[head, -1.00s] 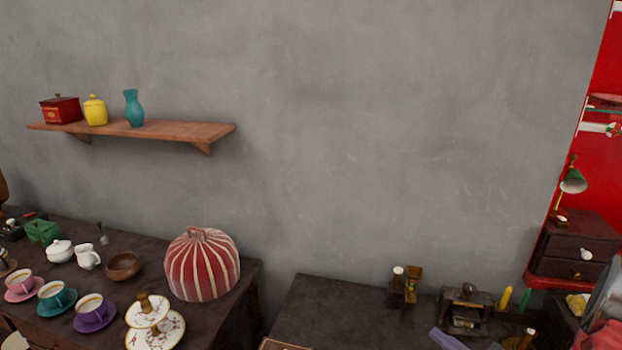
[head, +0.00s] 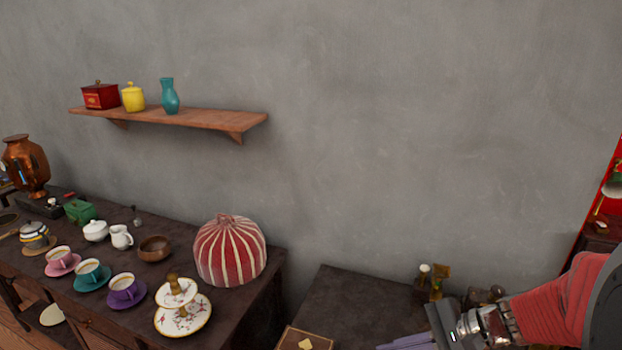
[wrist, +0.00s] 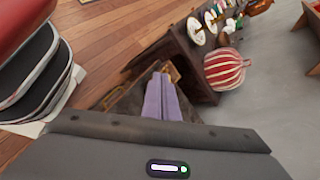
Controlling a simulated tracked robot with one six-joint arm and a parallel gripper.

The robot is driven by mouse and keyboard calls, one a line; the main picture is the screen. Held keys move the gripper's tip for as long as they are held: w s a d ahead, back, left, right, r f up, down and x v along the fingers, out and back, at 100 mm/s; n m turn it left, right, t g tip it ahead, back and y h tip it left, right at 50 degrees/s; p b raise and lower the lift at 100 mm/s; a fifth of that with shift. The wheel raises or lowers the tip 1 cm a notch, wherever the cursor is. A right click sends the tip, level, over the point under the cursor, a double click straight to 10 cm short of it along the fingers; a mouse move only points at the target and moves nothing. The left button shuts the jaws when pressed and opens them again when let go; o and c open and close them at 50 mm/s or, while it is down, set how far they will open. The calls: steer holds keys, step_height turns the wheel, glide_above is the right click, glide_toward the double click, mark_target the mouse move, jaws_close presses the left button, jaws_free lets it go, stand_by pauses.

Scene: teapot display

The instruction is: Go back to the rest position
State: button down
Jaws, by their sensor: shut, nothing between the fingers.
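My gripper (head: 405,341) shows at the lower right edge of the head view, at the end of my arm, with its lavender fingers pointing left. In the wrist view my gripper (wrist: 165,98) has its two fingers side by side and closed, with nothing between them. It is over the lower dark table (head: 345,299), apart from the striped red and white tea cosy (head: 230,252) on the table to the left.
The dark table on the left holds a copper urn (head: 26,165), cups on saucers, a tiered plate stand (head: 182,318) and a wooden bowl (head: 154,248). A wall shelf (head: 205,122) holds a red box, yellow jar and teal vase. The grey wall between is bare.

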steer(key=s+r+n+t+h, duration=0.2)
steer(key=s+r+n+h, duration=0.8)
steer(key=n, duration=0.2)
steer(key=shift+s+a+r+n+t, duration=0.15)
steer(key=shift+a+r+n+t, duration=0.05)
steer(key=shift+r+n+t, duration=0.15)
stand_by(0.4)
